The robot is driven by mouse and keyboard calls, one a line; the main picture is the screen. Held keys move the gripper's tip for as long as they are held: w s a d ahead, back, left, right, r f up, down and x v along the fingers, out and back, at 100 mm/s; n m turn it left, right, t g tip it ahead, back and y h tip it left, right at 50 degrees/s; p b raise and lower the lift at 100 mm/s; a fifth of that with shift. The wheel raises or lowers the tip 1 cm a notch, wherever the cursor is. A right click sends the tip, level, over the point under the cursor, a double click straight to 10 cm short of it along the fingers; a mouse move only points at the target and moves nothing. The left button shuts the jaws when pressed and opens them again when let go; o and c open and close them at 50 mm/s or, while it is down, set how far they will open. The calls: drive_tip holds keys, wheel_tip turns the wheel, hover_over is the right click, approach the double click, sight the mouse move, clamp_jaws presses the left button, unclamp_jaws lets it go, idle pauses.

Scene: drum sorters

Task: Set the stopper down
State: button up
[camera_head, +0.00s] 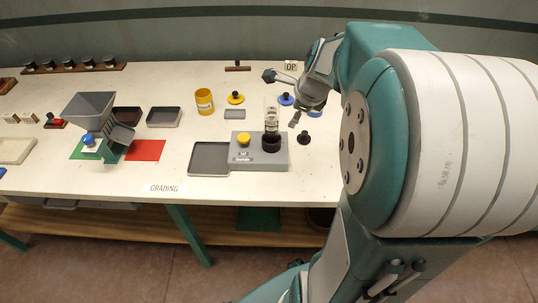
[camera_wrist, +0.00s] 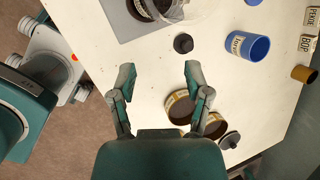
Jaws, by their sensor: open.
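The stopper (camera_head: 304,137) is a small dark knobbed piece standing on the white table, just right of the grey machine. In the wrist view the stopper (camera_wrist: 183,43) sits on the bare table ahead of the fingertips, apart from them. My gripper (camera_wrist: 159,78) is open with nothing between its fingers. The grey machine (camera_head: 281,158) has a yellow button and a glass vessel (camera_head: 271,121) in a dark seat. In the head view my arm hides part of the table on the right.
Brownish containers (camera_wrist: 180,106) and a dark lid (camera_wrist: 229,140) lie near my right finger. A grey tray (camera_head: 209,158) lies left of the machine. A yellow cup (camera_head: 204,101) and yellow lid (camera_head: 235,98) stand behind it.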

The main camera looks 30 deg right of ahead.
drive_tip(key=s+a+r+n, duration=0.2)
drive_tip(key=s+a+n, duration=0.5)
drive_tip(key=n, duration=0.6)
drive_tip(key=s+a+r+n+t, duration=0.1)
drive_tip(key=s+a+r+n, duration=0.2)
drive_tip(key=s+a+n, duration=0.4)
drive_tip(key=a+n, duration=0.4)
drive_tip(key=n, duration=0.3)
drive_tip(key=shift+s+a+r, duration=0.25)
drive_tip(key=shift+a+r, duration=0.1)
drive_tip(key=shift+a, duration=0.05)
